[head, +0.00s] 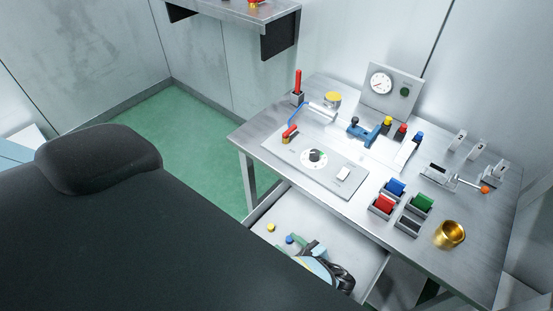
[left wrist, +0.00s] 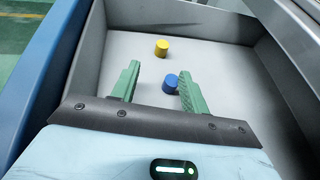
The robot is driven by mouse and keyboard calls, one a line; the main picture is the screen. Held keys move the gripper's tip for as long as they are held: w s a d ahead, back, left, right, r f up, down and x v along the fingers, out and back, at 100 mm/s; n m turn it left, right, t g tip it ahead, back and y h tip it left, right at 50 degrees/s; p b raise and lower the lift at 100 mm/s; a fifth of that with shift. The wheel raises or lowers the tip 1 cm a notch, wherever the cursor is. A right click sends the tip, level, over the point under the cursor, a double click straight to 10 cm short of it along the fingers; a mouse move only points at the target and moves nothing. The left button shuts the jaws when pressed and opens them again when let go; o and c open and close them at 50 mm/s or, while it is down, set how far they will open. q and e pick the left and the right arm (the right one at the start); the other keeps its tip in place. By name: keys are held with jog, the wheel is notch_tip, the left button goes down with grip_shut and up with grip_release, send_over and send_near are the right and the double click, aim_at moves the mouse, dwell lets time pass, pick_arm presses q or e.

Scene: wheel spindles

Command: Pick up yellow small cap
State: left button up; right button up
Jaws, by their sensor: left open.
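The small yellow cap (head: 270,227) stands in the open drawer (head: 367,247) below the bench. In the left wrist view the yellow cap (left wrist: 161,47) is on the drawer floor, beyond my fingertips. A small blue cap (head: 290,239) is nearer my gripper. In the left wrist view the blue cap (left wrist: 170,83) shows between the green fingers. My left gripper (head: 297,243) reaches into the drawer. In the left wrist view the left gripper (left wrist: 158,86) is open, with a gap between its fingers and nothing visibly clamped. My right gripper does not show.
The drawer walls (left wrist: 88,49) stand close around my left gripper. The bench top (head: 270,121) overhangs the drawer's back and carries a control panel, coloured blocks and a brass cup (head: 449,235). The drawer floor around the yellow cap is bare.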

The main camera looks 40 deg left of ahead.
aim_at(273, 229)
pick_arm(q)
jog(key=shift+w+a+f, duration=0.1)
jog(key=shift+w+a, duration=0.1)
jog(key=shift+a, duration=0.4)
jog(key=shift+w+a+f, duration=0.1)
jog(key=shift+w+a, duration=0.1)
jog(key=shift+a, duration=0.35)
jog(key=x, duration=0.5)
jog(key=shift+r, duration=0.1)
grip_shut()
